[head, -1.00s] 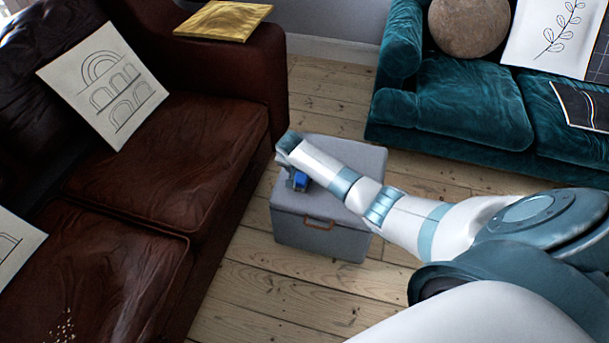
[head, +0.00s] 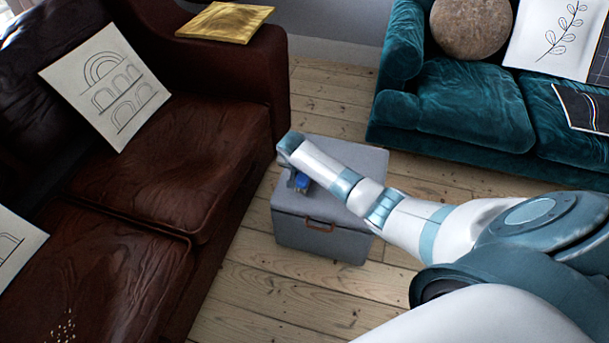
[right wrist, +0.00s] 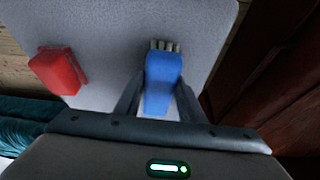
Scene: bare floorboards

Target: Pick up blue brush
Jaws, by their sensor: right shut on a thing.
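The blue brush (right wrist: 162,80) has a blue body with pale bristles at its far end in the right wrist view. It lies between the two fingers of my right gripper (right wrist: 157,95), which is shut on it. In the head view the blue brush (head: 303,182) is a small blue patch below my right gripper (head: 293,178), over the top of a grey storage box (head: 345,235). My arm hides part of the box top there. I cannot tell whether the brush still touches the box. My left gripper is not in view.
A red object (right wrist: 57,72) lies on the grey surface left of the brush in the right wrist view. A brown leather sofa (head: 180,160) stands close on the left. A teal sofa (head: 460,105) stands at the back right. Bare floorboards (head: 255,275) lie in front of the box.

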